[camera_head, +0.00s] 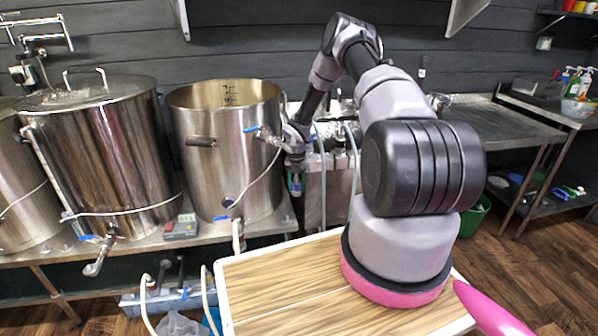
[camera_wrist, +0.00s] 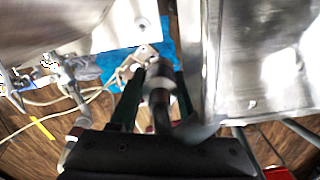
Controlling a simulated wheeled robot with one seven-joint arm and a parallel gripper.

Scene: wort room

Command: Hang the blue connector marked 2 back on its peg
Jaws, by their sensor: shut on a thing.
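My gripper (camera_head: 293,162) hangs between the open steel kettle and a steel box-shaped unit.
The open steel kettle (camera_head: 225,160) stands left of my gripper, with a lidded kettle (camera_head: 105,160) farther left. The steel unit (camera_head: 330,190), with grey hoses in front, is close on the right; its wall (camera_wrist: 265,60) fills the wrist view's right side. Hoses trail below.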

